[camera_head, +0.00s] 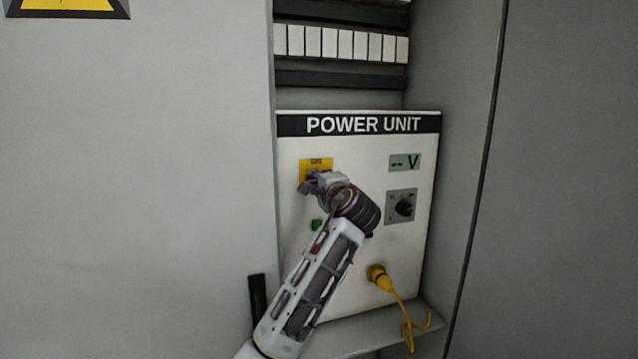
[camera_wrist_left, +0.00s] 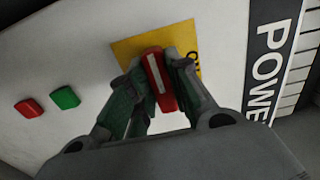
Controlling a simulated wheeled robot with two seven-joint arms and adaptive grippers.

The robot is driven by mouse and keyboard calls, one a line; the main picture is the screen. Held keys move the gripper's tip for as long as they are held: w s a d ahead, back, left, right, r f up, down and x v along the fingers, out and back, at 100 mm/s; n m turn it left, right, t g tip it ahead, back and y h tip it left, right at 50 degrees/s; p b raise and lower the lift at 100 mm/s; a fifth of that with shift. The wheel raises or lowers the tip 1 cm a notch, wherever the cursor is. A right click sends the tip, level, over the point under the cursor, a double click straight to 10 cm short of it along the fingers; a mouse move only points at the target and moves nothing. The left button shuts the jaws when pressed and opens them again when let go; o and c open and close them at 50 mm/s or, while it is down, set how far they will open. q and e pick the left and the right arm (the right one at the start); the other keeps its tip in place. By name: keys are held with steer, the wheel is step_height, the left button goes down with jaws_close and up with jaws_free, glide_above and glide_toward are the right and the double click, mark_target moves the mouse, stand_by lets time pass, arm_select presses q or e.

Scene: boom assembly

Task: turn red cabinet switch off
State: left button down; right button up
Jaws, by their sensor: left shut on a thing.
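The red switch (camera_wrist_left: 162,82) has a white stripe and sits on a yellow plate (camera_wrist_left: 128,48) in the left wrist view. My left gripper (camera_wrist_left: 158,88) has one finger on each side of the switch and is shut on it. The stripe runs roughly along the direction of the panel's lettering, somewhat slanted. In the head view the yellow plate (camera_head: 317,164) shows the word ON at its top. There my left gripper (camera_head: 309,185) covers the switch. My right gripper is not in view.
The white POWER UNIT panel (camera_head: 350,147) stands inside a grey cabinet. A display (camera_head: 404,162) reads "-- V", above a black knob (camera_head: 404,207). A yellow plug (camera_head: 379,277) with a cable is lower right. Green (camera_wrist_left: 65,97) and red (camera_wrist_left: 29,107) buttons lie below the switch.

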arm_select(q)
steer(key=shift+f, duration=0.1)
steer(key=c, duration=1.3)
jaws_free()
steer(key=shift+v, duration=6)
